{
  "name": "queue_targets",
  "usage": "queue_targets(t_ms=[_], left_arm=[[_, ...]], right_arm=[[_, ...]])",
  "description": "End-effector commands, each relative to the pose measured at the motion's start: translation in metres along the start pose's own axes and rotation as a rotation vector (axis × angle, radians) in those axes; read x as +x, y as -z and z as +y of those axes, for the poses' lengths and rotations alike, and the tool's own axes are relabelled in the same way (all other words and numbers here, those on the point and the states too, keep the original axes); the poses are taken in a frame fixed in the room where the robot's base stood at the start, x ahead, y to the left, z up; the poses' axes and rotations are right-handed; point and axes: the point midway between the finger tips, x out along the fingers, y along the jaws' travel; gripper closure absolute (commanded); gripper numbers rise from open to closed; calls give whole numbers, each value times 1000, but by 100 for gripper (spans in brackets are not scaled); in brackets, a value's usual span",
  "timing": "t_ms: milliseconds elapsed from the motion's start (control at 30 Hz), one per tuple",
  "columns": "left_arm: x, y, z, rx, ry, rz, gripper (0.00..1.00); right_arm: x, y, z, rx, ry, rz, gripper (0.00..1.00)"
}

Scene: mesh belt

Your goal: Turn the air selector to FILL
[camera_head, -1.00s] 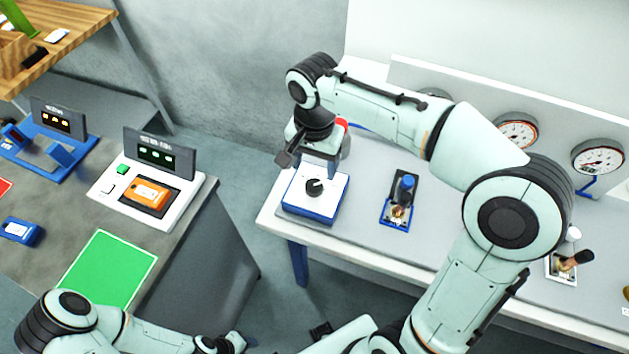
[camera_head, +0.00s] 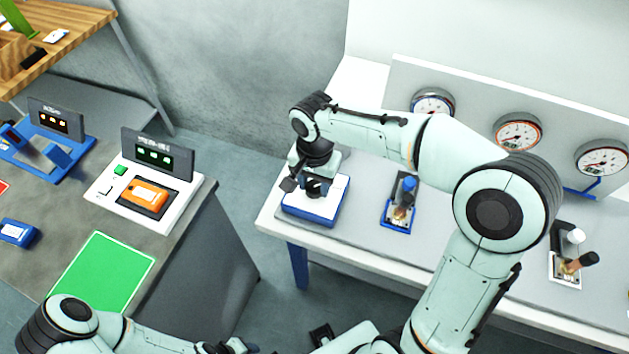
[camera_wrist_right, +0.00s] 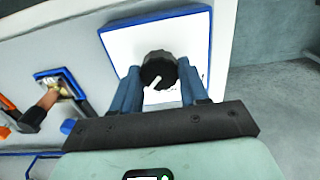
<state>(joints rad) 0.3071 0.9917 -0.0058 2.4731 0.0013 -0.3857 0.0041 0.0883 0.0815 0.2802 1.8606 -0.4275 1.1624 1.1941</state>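The air selector is a black round knob (camera_wrist_right: 160,68) with a white pointer mark, on a white-topped blue box (camera_head: 331,207) at the left end of the white bench. In the right wrist view the knob sits between the two blue fingers of my right gripper (camera_wrist_right: 158,72). The fingers are apart, one on each side, with a narrow gap to the knob. In the head view my right gripper (camera_head: 315,187) is low over the box and hides part of the knob. No FILL lettering is readable. My left gripper (camera_head: 232,346) is at the bottom edge, its fingers unclear.
A blue-capped valve (camera_head: 404,190) stands right of the box, and a brown-handled lever (camera_head: 576,263) farther right. Several gauges (camera_head: 519,133) line the panel behind. A grey table (camera_head: 200,215) with a charger-like station (camera_head: 165,153) and a green mat (camera_head: 103,272) is at left.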

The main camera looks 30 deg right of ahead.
Motion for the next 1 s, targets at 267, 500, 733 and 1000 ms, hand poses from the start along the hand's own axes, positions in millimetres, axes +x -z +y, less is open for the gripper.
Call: queue_targets(t_ms=[267, 500, 733, 1000], left_arm=[[0, 0, 0, 0, 0, 0, 57], [-1, 1, 1, 0, 0, 1, 57], [-4, 2, 2, 1, -1, 2, 57], [-7, 3, 3, 2, -2, 5, 57]], right_arm=[[0, 0, 0, -20, 1, 0, 86], [0, 0, 0, -125, 1, 0, 86], [-1, 0, -1, -318, 1, 0, 86], [-1, -1, -1, -575, 0, -1, 86]])
